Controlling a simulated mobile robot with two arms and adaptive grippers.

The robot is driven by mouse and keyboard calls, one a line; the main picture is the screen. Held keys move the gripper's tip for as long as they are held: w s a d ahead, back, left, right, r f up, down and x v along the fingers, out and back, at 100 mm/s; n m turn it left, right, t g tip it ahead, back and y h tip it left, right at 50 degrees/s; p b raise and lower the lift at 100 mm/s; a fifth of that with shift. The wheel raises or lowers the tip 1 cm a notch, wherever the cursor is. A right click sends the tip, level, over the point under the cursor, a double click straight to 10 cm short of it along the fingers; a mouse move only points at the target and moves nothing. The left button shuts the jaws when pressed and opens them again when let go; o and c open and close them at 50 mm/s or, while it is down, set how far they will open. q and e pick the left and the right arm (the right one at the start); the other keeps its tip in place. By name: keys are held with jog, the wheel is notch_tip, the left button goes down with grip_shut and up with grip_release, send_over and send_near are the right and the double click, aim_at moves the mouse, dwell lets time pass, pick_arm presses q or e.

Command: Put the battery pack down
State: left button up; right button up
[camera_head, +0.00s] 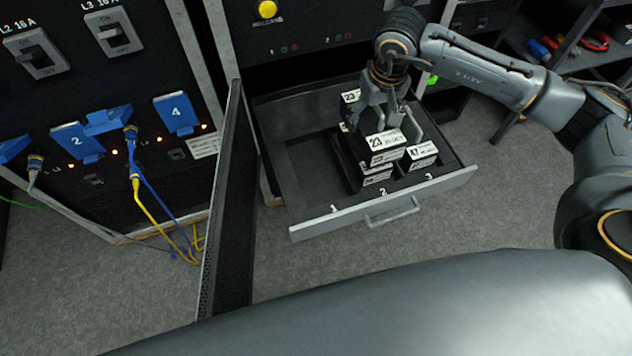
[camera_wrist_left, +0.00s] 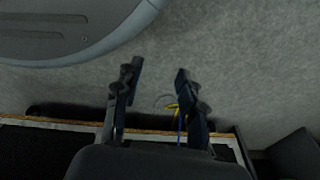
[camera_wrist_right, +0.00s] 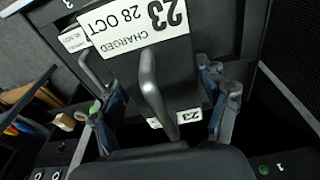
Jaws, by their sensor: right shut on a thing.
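My right gripper (camera_head: 384,122) reaches down over the open drawer (camera_head: 300,196) and is shut on a dark battery pack. The pack's white label (camera_head: 385,141) reads 23; in the right wrist view the label (camera_wrist_right: 135,22) reads CHARGED 28 OCT, beside a grey handle (camera_wrist_right: 150,85). The pack is over or in the drawer's middle, behind the number 2; whether it touches the bottom is hidden. Another labelled pack (camera_head: 423,151) sits to its right, by number 3. My left gripper (camera_wrist_left: 158,85) is open and empty above the floor, outside the head view.
The drawer's left part, by number 1, looks empty. A black mesh door (camera_head: 222,200) stands open left of the drawer. Blue plugs (camera_head: 176,114) and blue and yellow cables (camera_head: 148,195) are on the left cabinet. A shelf with tools (camera_head: 590,42) is at the back right.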

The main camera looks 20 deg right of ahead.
jog(key=shift+w+d+f+b, duration=0.35)
jog(key=shift+w+d+b, duration=0.45)
jog(key=shift+d+b, duration=0.1)
jog(key=shift+w+d+r+b, duration=0.1)
jog(key=shift+w+d+b, duration=0.05)
jog(key=shift+w+b, duration=0.15)
jog(key=shift+a, duration=0.25)
jog(key=a+f, duration=0.8)
jog(key=a, duration=0.1)
jog(key=a+f, duration=0.4)
jog(key=shift+w+a+f, duration=0.1)
jog(key=shift+a, duration=0.1)
pick_arm(q)
jog(key=w, duration=0.1)
jog(key=w+r, duration=0.1)
jog(key=w, duration=0.1)
jog(key=shift+w+d, duration=0.15)
jog(key=shift+d, duration=0.05)
pick_arm(e)
jog(key=shift+f, duration=0.3)
jog(key=shift+f, duration=0.1)
